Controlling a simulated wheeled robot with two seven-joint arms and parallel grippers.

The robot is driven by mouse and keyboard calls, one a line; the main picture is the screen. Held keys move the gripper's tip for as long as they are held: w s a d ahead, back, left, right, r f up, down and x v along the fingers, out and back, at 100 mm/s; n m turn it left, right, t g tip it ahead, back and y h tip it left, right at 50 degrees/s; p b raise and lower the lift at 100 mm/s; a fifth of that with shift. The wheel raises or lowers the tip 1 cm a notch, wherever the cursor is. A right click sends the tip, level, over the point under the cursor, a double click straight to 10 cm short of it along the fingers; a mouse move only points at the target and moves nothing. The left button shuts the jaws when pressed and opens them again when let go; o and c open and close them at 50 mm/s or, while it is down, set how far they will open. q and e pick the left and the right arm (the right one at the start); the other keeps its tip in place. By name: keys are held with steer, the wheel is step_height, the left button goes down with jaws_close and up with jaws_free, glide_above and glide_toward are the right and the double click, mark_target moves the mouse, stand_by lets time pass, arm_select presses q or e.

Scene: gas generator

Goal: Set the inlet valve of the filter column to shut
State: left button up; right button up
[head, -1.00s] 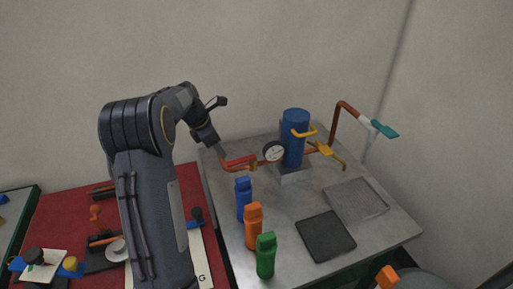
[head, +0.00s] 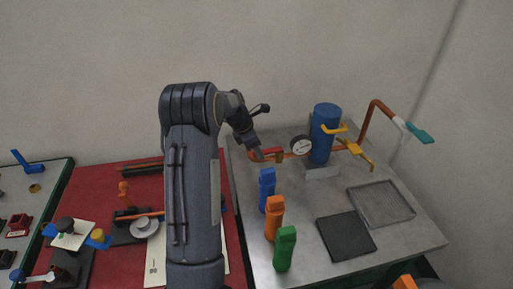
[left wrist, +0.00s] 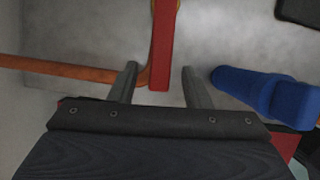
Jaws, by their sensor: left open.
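The blue filter column (head: 325,138) stands upright on the grey table, with a round gauge (head: 301,146) on the pipe at its left. The red valve lever (head: 271,155) is on the inlet pipe left of the gauge, partly hidden by my gripper in the head view. My left gripper (head: 259,155) is at the lever's left end. In the left wrist view, the gripper (left wrist: 160,82) is open, with the end of the red lever (left wrist: 162,55) between its fingertips, apart from both. The copper pipe (left wrist: 70,68) comes from the left, bends, and runs along under the lever.
Blue (head: 267,188), orange (head: 274,218) and green (head: 285,249) bottle-like objects stand in front of the pipe. The blue one (left wrist: 270,92) is close to the right finger. Yellow levers (head: 355,149), a teal lever (head: 419,133), a dark plate (head: 346,236) and a grey tray (head: 382,204) are further right.

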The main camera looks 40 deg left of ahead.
arm_select(q)
steer(key=shift+c, duration=0.4)
jaws_close()
steer(key=shift+r, duration=0.1)
